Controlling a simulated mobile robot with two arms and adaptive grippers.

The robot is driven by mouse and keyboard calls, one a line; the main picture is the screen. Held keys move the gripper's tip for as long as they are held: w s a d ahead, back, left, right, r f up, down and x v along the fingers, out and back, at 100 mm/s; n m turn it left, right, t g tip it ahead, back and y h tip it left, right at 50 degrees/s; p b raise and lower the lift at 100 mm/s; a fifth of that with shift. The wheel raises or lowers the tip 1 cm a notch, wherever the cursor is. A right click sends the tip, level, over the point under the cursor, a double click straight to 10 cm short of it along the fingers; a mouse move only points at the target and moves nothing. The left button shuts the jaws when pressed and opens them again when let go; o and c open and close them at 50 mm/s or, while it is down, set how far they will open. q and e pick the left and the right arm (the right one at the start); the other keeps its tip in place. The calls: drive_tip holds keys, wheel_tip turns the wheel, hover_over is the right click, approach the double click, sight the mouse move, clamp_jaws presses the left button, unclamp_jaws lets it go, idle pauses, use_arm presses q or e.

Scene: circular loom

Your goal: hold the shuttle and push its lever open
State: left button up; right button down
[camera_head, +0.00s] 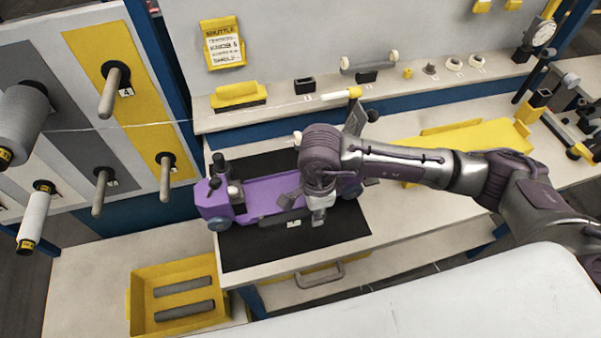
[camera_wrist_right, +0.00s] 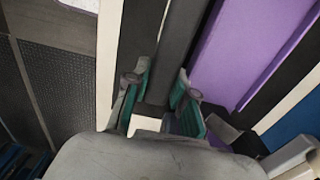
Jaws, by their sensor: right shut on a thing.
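The purple shuttle (camera_head: 270,190) lies on the black mat (camera_head: 250,250) on the table. It has dark round parts on its left end and a dark bar (camera_head: 285,217) along its near side. My right gripper (camera_head: 306,204) is over the right part of the shuttle, pointing down. In the right wrist view the fingers (camera_wrist_right: 160,100) with green pads are closed on either side of a dark grey bar (camera_wrist_right: 160,45), beside the purple body (camera_wrist_right: 245,50). The gripper and arm hide the shuttle's right part. I cannot make out the lever clearly. My left gripper is not in view.
A shelf behind holds a yellow block (camera_head: 238,94) and small parts. A spool rack (camera_head: 85,110) stands at the left. A yellow bin (camera_head: 180,295) with grey rods is at the lower left. A yellow tray (camera_head: 470,145) lies right, behind my arm. A drawer handle (camera_head: 320,275) juts out in front.

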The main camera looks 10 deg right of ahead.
use_arm(q)
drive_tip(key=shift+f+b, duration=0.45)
drive_tip(key=shift+b, duration=0.05)
idle(0.5)
